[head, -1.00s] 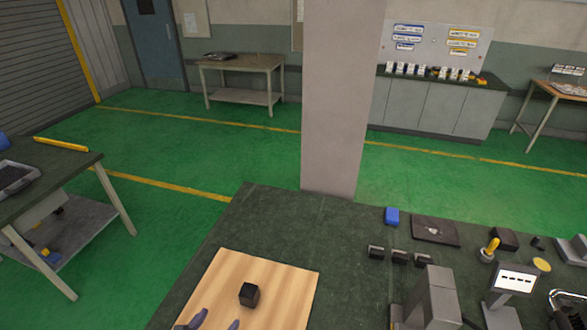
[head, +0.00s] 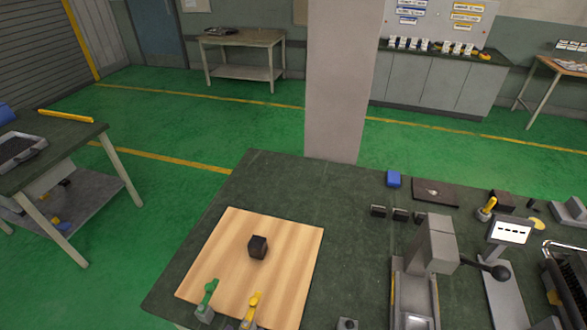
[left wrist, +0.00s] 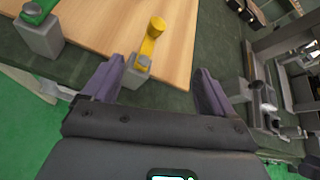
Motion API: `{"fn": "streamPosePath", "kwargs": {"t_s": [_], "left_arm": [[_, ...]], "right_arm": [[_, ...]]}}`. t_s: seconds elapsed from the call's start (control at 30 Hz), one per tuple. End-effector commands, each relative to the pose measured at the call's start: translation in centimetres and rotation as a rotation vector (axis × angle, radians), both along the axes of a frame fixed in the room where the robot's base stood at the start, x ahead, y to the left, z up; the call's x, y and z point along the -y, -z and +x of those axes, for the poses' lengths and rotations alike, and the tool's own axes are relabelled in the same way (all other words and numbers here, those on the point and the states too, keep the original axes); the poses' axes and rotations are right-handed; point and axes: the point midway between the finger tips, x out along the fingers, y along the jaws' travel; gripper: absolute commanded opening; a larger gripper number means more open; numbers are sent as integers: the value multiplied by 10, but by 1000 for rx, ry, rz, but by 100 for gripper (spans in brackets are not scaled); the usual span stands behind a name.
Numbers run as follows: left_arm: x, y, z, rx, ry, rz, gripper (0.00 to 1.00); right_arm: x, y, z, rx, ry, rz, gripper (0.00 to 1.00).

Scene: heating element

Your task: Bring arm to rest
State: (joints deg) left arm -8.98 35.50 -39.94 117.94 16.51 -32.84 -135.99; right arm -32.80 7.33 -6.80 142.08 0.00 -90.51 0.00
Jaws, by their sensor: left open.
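My left gripper (left wrist: 158,70) shows in the left wrist view with its two purple fingers spread apart and nothing held between them. It is near the front edge of the wooden board (left wrist: 110,22). A yellow lever (left wrist: 152,40) on a grey block appears beyond and between the fingers, and I cannot tell whether they touch it. A green lever (left wrist: 38,12) on a grey block stands to its left. The head view shows the board (head: 285,285), with the green lever (head: 209,292) and yellow lever (head: 251,308) at its front. Neither gripper shows in the head view.
A small dark block (head: 258,247) sits on the board. A pillar (head: 336,80) rises behind the table.

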Motion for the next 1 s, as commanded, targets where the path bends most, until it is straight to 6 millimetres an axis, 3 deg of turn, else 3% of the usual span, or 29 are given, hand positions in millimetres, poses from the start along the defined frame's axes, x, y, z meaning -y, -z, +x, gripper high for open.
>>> {"fn": "streamPosePath", "kwargs": {"t_s": [0.03, 0.17, 0.5, 0.73, 1.0], "left_arm": [[6, 11, -9, -44, -48, -70, 87], [4, 25, -32, -221, -270, -327, 87], [-52, 44, -95, -647, -1130, -1040, 87], [-84, 30, -125, -707, -1704, -1415, 87], [-89, 34, -155, -637, -2225, -1686, 87]], "right_arm": [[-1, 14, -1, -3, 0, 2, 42], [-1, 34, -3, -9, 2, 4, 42], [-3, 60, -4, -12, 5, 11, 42], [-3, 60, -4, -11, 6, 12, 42], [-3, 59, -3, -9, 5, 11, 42]]}}
